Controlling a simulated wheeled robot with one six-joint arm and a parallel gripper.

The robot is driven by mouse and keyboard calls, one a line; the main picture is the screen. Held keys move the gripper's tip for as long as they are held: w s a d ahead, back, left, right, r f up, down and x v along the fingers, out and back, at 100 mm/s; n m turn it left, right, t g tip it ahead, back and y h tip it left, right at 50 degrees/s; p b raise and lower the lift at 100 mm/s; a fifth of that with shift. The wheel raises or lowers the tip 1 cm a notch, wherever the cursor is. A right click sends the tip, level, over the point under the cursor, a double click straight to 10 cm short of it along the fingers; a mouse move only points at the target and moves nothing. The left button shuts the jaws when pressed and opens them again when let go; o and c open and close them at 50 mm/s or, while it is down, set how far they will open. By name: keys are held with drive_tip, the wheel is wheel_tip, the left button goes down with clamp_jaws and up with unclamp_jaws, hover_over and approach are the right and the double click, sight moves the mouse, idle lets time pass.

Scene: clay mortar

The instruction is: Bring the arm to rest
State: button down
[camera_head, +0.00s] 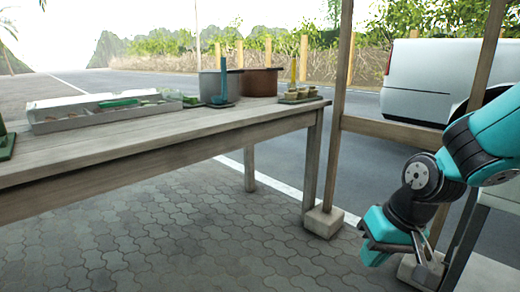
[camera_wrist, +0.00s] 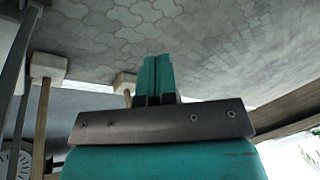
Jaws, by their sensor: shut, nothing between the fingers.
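My arm is at the right of the head view, bent, with my gripper (camera_head: 375,257) hanging low over the paving. It is clear of the table to its left and near a wooden post. In the wrist view the two teal fingers of my gripper (camera_wrist: 155,75) lie side by side, shut, with nothing between them. Only paving shows beyond the fingertips.
A wooden table (camera_head: 150,140) at left holds a long tray (camera_head: 55,125), a grey pot (camera_head: 210,85), a brown pot (camera_head: 259,83) and a small stand (camera_head: 298,98). A wooden post (camera_head: 336,110) on a block foot (camera_head: 323,221) stands right of it. A white vehicle (camera_head: 420,75) is behind. Paving in front is clear.

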drive_tip(key=s+a+r+n+g+y, duration=0.1)
drive_tip(key=s+a+r+n, duration=0.3)
drive_tip(key=s, duration=0.4)
drive_tip(key=s+a+r+n+g, duration=0.1)
drive_tip(key=s+a+r+n, duration=0.2)
drive_tip(key=s+a+r, duration=0.3)
wheel_tip(320, 180, up, 37)
drive_tip(key=d+p, duration=0.1)
drive_tip(key=p, duration=3.7)
drive_tip(key=shift+s+d+p, duration=0.3)
drive_tip(key=shift+s+p, duration=0.1)
drive_tip(key=shift+s, duration=0.05)
drive_tip(key=shift+d, duration=0.15)
